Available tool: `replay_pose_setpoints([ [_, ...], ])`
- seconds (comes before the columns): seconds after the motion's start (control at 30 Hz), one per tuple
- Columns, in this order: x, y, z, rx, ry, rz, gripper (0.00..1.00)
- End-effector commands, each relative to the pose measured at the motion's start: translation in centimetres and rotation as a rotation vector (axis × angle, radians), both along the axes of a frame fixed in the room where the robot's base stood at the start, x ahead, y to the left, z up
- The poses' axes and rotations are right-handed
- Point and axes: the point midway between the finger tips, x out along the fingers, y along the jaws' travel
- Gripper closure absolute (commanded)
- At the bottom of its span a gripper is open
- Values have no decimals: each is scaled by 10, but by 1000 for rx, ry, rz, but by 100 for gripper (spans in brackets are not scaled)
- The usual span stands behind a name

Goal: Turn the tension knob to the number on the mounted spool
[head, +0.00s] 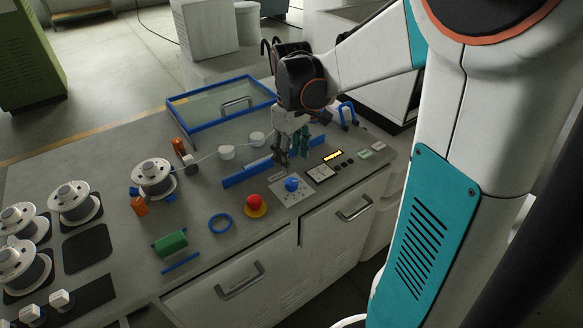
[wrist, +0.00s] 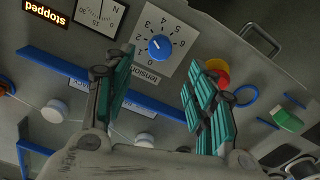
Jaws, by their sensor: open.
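The blue tension knob (head: 292,185) sits on a pale square dial plate on the bench top. In the wrist view the knob (wrist: 161,46) has numbers around it and the word "tension" beside it; its exact setting is too small to read surely. My gripper (head: 290,155) is open and empty above and just behind the knob. In the wrist view its teal-padded fingers (wrist: 170,68) are spread, with the knob beyond the fingertips, apart from them. The mounted spool (head: 154,178) stands on the left, with wire running from it past white rollers; its number is not legible.
A red mushroom button (head: 254,202) on a yellow base is left of the knob. A display (wrist: 46,11) reads "stopped". A low blue bar (head: 247,174) lies behind. Several other spools (head: 75,203) stand at far left. A blue ring (head: 220,223) and green block (head: 170,243) lie near the front.

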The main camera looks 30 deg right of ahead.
Motion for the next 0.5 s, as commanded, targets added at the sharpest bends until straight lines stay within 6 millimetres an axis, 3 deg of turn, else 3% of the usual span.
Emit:
replay_pose_setpoints([
  [0.2, 0, 0, 25, 0, 0, 0, 49],
  [0.5, 0, 0, 31, 0, 0, 0, 49],
])
